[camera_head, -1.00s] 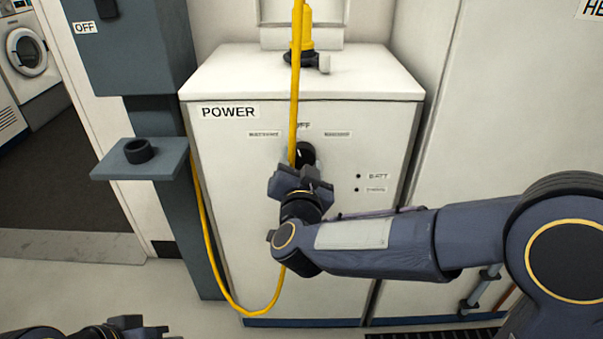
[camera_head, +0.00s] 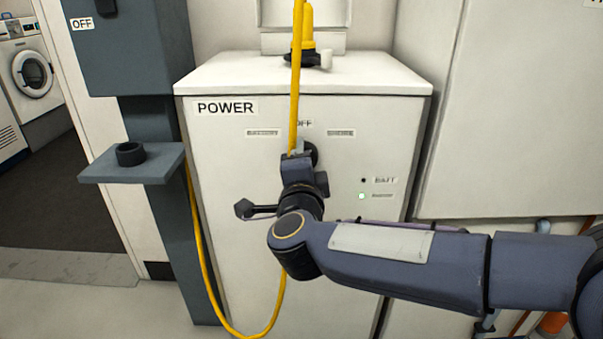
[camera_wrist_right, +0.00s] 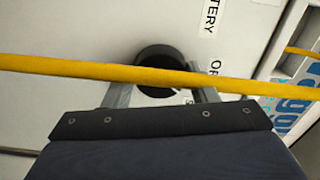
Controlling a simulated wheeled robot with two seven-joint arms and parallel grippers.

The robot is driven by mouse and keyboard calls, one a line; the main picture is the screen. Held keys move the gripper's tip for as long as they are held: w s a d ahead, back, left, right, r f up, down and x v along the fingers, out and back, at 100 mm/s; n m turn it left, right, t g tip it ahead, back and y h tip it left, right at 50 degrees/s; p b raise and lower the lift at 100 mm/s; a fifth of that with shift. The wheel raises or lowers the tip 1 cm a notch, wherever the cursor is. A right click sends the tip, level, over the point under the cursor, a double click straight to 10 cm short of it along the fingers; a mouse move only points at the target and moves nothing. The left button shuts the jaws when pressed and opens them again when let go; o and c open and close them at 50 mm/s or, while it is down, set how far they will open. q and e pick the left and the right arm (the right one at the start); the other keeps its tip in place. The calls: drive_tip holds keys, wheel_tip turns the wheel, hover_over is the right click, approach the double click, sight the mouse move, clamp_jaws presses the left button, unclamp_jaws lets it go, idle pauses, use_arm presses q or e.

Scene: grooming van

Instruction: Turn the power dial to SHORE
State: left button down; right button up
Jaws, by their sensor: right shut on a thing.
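The black power dial (camera_head: 311,152) is on the front of the white cabinet marked POWER (camera_head: 215,85). An OFF label (camera_head: 304,124) is above it, with a small label on either side, too blurred to read. My right gripper (camera_head: 302,149) is shut on the dial. In the right wrist view, its two fingers (camera_wrist_right: 160,93) are on either side of the dial (camera_wrist_right: 150,60), rolled relative to the panel. The dial's pointer is hidden. A small lower light (camera_head: 361,196) glows pale green; the BATT light (camera_head: 363,180) above is dark. My left gripper is out of view.
A yellow cable (camera_head: 295,80) hangs from above, passing in front of the dial and close to my right gripper, then loops near the floor. A grey post with a small shelf (camera_head: 105,165) and a box marked OFF (camera_head: 120,50) stand left.

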drive_tip(key=shift+m+b, duration=0.55)
drive_tip(key=shift+m, duration=0.45)
drive_tip(key=o, duration=1)
drive_tip(key=shift+c, duration=0.2)
drive_tip(key=shift+s, duration=0.1)
drive_tip(key=s+p, duration=0.1)
drive_tip(key=s, duration=0.6)
drive_tip(key=shift+s, duration=0.35)
